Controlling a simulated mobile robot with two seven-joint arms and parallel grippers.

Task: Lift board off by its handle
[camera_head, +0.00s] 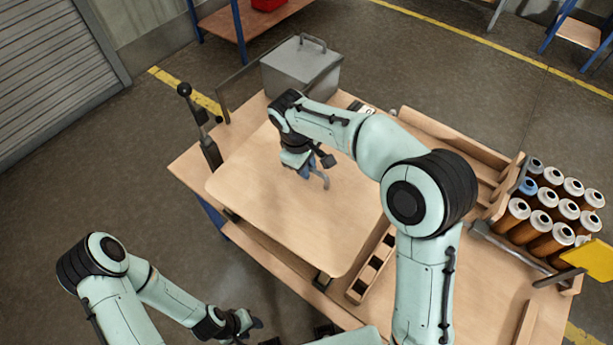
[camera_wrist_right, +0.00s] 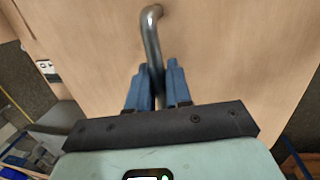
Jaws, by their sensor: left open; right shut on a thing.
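The board (camera_head: 250,205) is a large, flat, light-wood panel with rounded corners, lying over the left part of the workbench. It fills most of the right wrist view (camera_wrist_right: 230,50). Its grey bar handle (camera_head: 325,182) stands up from its face. My right gripper (camera_head: 312,170) is above the board, with its blue fingers shut on the handle (camera_wrist_right: 151,35), one finger on each side. I cannot tell whether the board rests on its supports or is slightly raised. My left gripper (camera_head: 250,324) is open and empty, low in front of the bench, apart from the board.
A grey lidded box (camera_head: 300,68) stands behind the board. A black-knobbed lever (camera_head: 198,115) stands at its left edge. A slotted wooden strip (camera_head: 368,270) lies at its right. Several brown cartridges (camera_head: 550,235) stand in a rack at right, near a yellow plate (camera_head: 590,258).

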